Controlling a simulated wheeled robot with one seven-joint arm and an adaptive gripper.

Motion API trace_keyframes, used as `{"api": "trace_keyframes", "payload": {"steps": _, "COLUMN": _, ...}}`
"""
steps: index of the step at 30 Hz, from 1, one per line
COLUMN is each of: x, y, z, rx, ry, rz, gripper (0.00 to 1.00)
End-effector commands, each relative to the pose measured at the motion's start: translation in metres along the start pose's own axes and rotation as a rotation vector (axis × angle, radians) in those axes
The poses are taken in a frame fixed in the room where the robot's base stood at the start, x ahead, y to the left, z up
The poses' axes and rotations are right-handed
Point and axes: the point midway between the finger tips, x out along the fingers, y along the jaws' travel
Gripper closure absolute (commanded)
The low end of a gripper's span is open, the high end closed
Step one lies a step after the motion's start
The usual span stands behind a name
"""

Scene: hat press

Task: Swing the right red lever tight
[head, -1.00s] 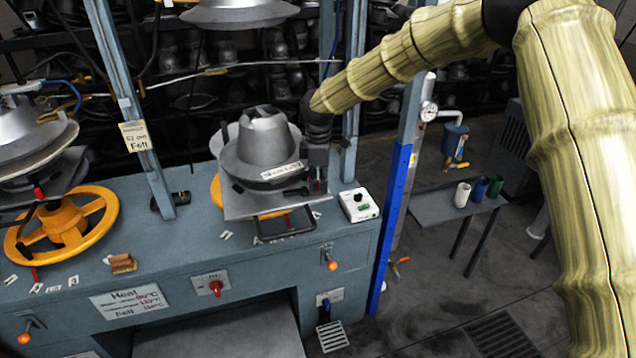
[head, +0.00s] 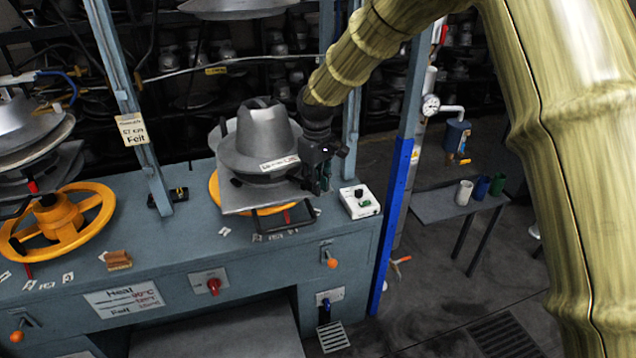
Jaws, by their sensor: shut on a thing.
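The right press carries a grey metal hat form (head: 262,140) on a flat plate (head: 250,196), above a yellow handwheel (head: 214,190). My gripper (head: 321,182) is at the right edge of this plate, pointing down, with its jaws shut. The right red lever is not clearly visible at the jaws; the gripper covers that spot. A small red piece (head: 287,216) shows below the plate's front edge, apart from my gripper. On the left press, a red lever end (head: 32,186) shows above its yellow handwheel (head: 58,222).
A white control box (head: 360,203) stands on the blue-grey bench (head: 195,245), close right of my gripper. Upright posts (head: 398,190) flank the press. A side table (head: 450,205) with several cups stands at the right.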

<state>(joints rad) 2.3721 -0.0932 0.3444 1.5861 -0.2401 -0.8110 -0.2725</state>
Motion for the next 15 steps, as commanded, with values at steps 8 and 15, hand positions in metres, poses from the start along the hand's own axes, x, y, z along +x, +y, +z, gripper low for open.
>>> {"api": "trace_keyframes", "payload": {"steps": 8, "x": 0.0001, "y": -0.0062, "z": 0.0013, "rx": 0.154, "ry": 0.0, "rz": 0.001, "gripper": 1.0}}
{"api": "trace_keyframes", "payload": {"steps": 15, "x": 0.0002, "y": -0.0091, "z": 0.0013, "rx": 0.216, "ry": -0.001, "rz": 0.0, "gripper": 1.0}}
